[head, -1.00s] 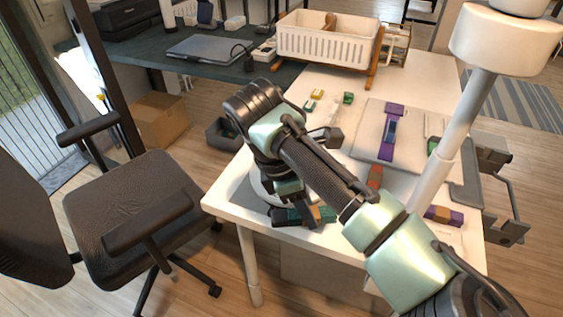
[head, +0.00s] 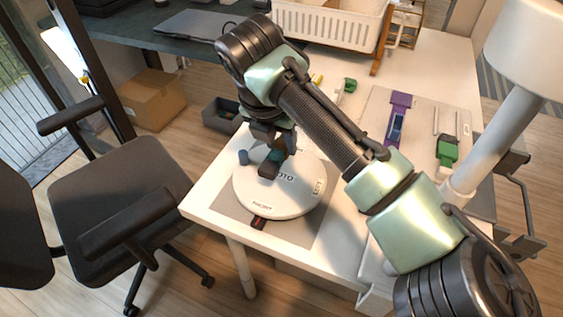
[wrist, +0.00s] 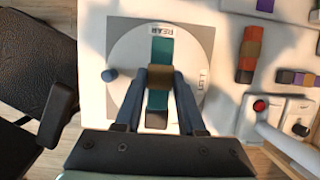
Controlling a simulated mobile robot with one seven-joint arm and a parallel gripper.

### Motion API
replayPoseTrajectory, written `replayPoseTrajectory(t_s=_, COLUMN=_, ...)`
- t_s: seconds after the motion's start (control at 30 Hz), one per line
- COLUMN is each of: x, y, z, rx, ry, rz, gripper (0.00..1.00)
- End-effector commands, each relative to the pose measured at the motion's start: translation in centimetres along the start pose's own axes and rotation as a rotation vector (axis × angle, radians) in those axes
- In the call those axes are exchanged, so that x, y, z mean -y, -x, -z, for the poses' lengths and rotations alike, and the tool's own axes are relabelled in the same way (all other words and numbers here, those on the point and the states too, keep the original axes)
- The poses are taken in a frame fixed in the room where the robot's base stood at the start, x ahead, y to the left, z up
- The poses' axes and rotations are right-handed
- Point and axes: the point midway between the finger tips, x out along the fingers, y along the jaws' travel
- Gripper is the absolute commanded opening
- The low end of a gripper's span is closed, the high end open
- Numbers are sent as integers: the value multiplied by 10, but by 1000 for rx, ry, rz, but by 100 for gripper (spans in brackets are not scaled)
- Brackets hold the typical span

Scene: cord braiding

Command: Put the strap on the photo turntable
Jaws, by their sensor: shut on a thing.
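The strap (wrist: 159,98) is teal with brown bands; in the wrist view it lies lengthwise between my fingers. My gripper (wrist: 158,74) is shut on it, one finger on each side near the upper brown band. The photo turntable (head: 300,200) is a white round disc with printed labels, on a grey mat at the table's front left corner. It also shows in the wrist view (wrist: 125,45), under the strap. In the head view my gripper (head: 273,160) is over the turntable's back left part, partly hiding the strap. I cannot tell whether the strap touches the disc.
A small blue peg (head: 243,157) stands at the turntable's left edge. A purple strap (head: 398,118) and a green piece (head: 447,150) lie on the right. An orange-brown strap (wrist: 249,52) lies right of the turntable. An office chair (head: 110,210) stands at the left.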

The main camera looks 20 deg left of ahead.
Motion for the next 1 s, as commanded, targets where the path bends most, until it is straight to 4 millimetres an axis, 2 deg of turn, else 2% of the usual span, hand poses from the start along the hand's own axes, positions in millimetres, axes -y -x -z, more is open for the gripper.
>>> replayPoseTrajectory(t_s=0.03, x=0, y=-8, z=3, rx=-1, ry=0, rz=1, gripper=0)
replayPoseTrajectory(t_s=0.23, x=0, y=-22, z=8, rx=-1, ry=-1, rz=1, gripper=0)
replayPoseTrajectory(t_s=0.43, x=1, y=-48, z=17, rx=0, ry=-2, rz=1, gripper=0)
replayPoseTrajectory(t_s=0.8, x=0, y=-52, z=19, rx=-1, ry=-2, rz=0, gripper=0)
replayPoseTrajectory(t_s=0.83, x=0, y=-52, z=19, rx=0, ry=-2, rz=1, gripper=43)
replayPoseTrajectory(t_s=0.97, x=0, y=-52, z=19, rx=0, ry=-2, rz=1, gripper=66)
replayPoseTrajectory(t_s=1.0, x=0, y=-52, z=19, rx=0, ry=-2, rz=1, gripper=69)
